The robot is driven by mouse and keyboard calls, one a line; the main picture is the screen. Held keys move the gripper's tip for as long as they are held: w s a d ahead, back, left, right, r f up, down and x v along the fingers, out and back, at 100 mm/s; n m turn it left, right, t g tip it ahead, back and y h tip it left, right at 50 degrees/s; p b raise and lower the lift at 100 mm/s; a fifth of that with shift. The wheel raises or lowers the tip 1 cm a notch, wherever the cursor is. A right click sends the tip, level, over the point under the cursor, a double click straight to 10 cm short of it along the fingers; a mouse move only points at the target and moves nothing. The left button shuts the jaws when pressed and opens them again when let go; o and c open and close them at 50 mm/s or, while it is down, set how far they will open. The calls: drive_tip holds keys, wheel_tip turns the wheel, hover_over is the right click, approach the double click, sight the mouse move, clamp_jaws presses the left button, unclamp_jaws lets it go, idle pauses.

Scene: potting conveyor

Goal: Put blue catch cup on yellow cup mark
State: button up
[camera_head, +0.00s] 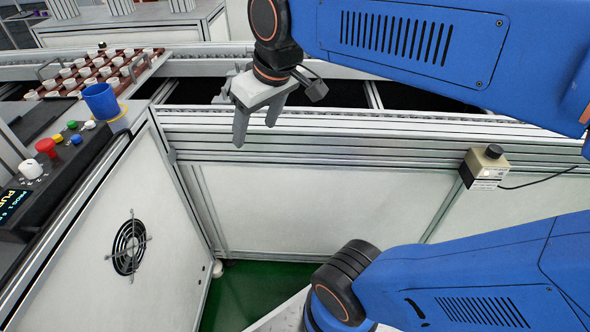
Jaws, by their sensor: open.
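The blue catch cup (101,104) stands upright at the left, on the corner of the light cabinet top beside the control panel. The yellow cup mark (122,110) shows at the cup's right side and base, partly hidden by the cup. The cup stands at least partly over the mark; I cannot tell whether it is centred. My gripper (256,131) is open and empty, pointing down in front of the conveyor rail, well to the right of the cup and apart from it.
A control panel (62,165) with coloured buttons and a red knob is left of the cup. Trays of white pots (95,72) stand behind it. The conveyor rail (350,125) runs across. A small switch box (484,166) with a cable hangs at right.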

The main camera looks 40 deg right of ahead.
drive_tip(key=s+d+f+m+h, duration=0.1)
drive_tip(key=s+d+f, duration=0.3)
drive_tip(key=s+f, duration=0.4)
drive_tip(key=shift+d+f+m, duration=0.15)
drive_tip(key=shift+f+m, duration=0.65)
idle(1.3)
